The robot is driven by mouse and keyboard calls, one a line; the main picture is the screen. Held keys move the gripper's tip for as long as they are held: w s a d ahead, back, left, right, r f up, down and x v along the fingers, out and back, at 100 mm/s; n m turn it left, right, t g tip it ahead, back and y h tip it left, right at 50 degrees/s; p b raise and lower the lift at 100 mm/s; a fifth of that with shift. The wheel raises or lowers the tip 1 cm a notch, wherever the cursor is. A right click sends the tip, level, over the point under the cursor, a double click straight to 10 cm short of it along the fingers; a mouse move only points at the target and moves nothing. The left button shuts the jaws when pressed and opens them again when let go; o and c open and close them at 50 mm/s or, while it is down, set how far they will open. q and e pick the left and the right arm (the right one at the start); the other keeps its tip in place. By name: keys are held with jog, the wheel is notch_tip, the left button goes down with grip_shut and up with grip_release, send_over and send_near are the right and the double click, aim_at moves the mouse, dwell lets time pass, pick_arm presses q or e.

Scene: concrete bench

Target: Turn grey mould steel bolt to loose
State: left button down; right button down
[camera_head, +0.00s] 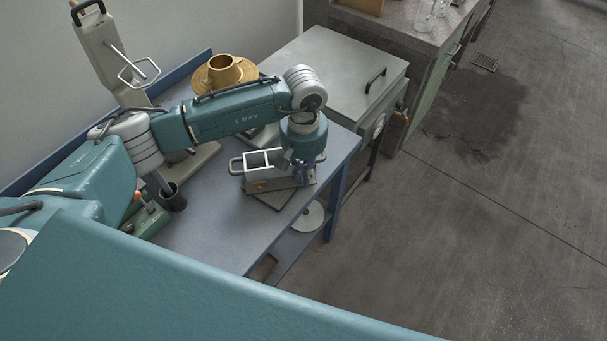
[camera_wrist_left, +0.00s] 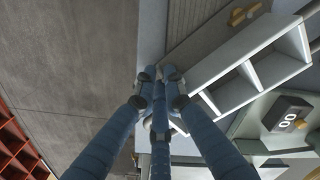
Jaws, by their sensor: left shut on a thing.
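The grey steel mould (camera_head: 270,184) sits near the right edge of the blue-grey bench, with its open compartments upward. My left gripper (camera_head: 303,172) points down at the mould's right end. In the wrist view its blue fingers (camera_wrist_left: 160,76) are closed together at that end. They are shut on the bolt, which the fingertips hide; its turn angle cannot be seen. My right gripper is in neither view.
A brass flanged piece (camera_head: 222,82) stands behind my left arm. A grey lidded box (camera_head: 330,62) adjoins the bench at the back right. A black cup (camera_head: 174,202) stands at the left. A round disc (camera_head: 309,217) lies on the lower shelf. The front bench top is clear.

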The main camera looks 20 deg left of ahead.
pick_arm(q)
jog(key=shift+w+f+n+b, duration=0.1)
jog(key=shift+f+n+b, duration=0.05)
jog(key=shift+n+b, duration=0.3)
jog(key=shift+n, duration=0.45)
jog(key=shift+r, duration=0.2)
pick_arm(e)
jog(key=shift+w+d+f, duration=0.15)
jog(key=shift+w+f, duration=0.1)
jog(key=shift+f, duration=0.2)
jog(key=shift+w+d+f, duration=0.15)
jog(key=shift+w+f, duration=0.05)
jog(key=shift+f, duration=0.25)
pick_arm(q)
jog(key=c, duration=2.1)
grip_release()
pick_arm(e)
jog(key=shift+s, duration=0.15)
